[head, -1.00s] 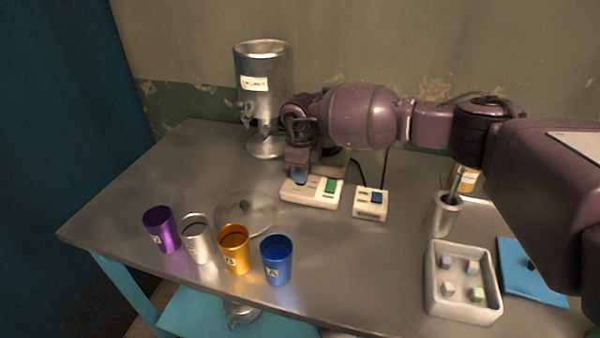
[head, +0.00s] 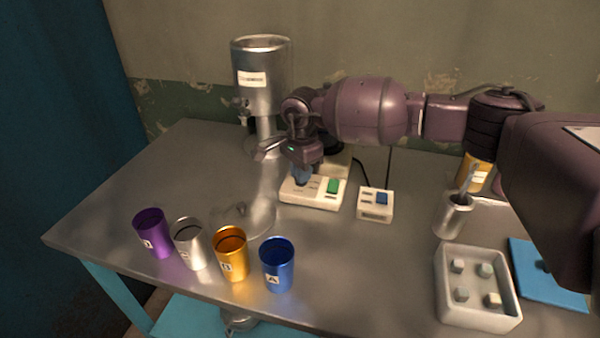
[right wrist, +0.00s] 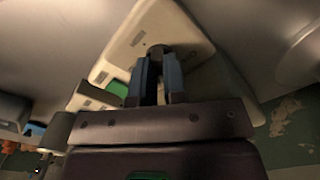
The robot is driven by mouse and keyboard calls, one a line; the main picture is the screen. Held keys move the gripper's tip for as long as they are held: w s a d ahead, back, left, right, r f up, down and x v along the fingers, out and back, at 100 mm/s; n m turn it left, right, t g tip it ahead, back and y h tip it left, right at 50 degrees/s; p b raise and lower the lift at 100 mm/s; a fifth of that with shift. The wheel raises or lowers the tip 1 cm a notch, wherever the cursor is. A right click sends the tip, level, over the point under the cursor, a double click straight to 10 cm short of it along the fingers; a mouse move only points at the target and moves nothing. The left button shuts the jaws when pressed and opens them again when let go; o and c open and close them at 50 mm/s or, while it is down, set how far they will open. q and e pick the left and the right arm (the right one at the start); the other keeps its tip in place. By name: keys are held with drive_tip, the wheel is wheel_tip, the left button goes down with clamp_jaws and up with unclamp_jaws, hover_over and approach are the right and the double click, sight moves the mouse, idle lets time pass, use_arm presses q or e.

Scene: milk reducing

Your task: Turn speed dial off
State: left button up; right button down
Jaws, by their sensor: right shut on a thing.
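The speed dial is a small dark knob (right wrist: 158,50) on the white control box (head: 325,198), which also carries a green switch (head: 333,186). In the head view the dial is hidden by my right gripper (head: 302,182), which reaches down on the left part of the box. In the right wrist view the two blue-grey fingers of my right gripper (right wrist: 157,66) are shut on the dial at their tips. The dial's markings are too small to read. My left gripper is not in view.
A smaller white box with a blue switch (head: 375,204) stands right of the control box. A tall metal container (head: 262,85) stands behind left. Several coloured cups, including a blue one (head: 277,265), line the front. A grey tray (head: 447,305) sits at right.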

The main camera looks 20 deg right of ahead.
drive_tip(key=n+b, duration=0.1)
drive_tip(key=n, duration=0.2)
drive_tip(key=shift+f+n, duration=0.15)
drive_tip(key=shift+n, duration=0.15)
drive_tip(key=n+b, duration=0.1)
drive_tip(key=n, duration=0.2)
drive_tip(key=shift+n, duration=0.3)
drive_tip(key=shift+r, duration=0.2)
drive_tip(key=c, duration=1.2)
unclamp_jaws()
